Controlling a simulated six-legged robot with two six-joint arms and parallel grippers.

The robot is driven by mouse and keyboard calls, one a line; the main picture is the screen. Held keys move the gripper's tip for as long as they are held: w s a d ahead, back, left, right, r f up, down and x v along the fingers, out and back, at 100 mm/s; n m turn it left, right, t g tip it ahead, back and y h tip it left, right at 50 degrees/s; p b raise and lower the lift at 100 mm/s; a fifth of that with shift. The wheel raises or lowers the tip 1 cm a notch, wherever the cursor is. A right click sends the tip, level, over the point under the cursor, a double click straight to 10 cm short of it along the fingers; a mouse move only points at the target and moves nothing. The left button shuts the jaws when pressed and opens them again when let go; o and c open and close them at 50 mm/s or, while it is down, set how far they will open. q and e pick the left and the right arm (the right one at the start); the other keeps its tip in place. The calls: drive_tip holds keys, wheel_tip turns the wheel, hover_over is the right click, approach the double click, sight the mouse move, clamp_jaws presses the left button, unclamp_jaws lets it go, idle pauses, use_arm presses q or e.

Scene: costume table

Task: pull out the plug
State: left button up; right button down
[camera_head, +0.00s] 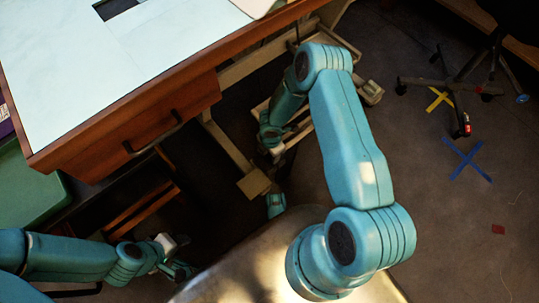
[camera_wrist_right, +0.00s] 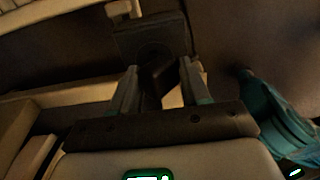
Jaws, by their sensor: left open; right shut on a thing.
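My right gripper (camera_wrist_right: 158,78) is shut on a dark, blocky thing between its fingers, which looks like the plug (camera_wrist_right: 156,84). Just beyond it in the right wrist view is a dark square block (camera_wrist_right: 150,36), perhaps the socket. The plug overlaps this block in the picture; I cannot tell whether it is seated or apart. In the head view my right arm reaches down beside the table, and the plug cannot be made out there. My left gripper (camera_head: 178,266) is open at the lower left, away from the plug, partly lost in shadow.
A wooden table (camera_head: 130,125) with a pale top and a handled drawer fills the upper left. A pale frame (camera_head: 222,150) stands under it, close to my right arm. A wheeled chair base (camera_head: 455,88) stands at the upper right. The floor at right is mostly clear.

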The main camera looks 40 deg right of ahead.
drive_tip(key=shift+r+p, duration=1.45)
drive_tip(key=shift+r, duration=0.8)
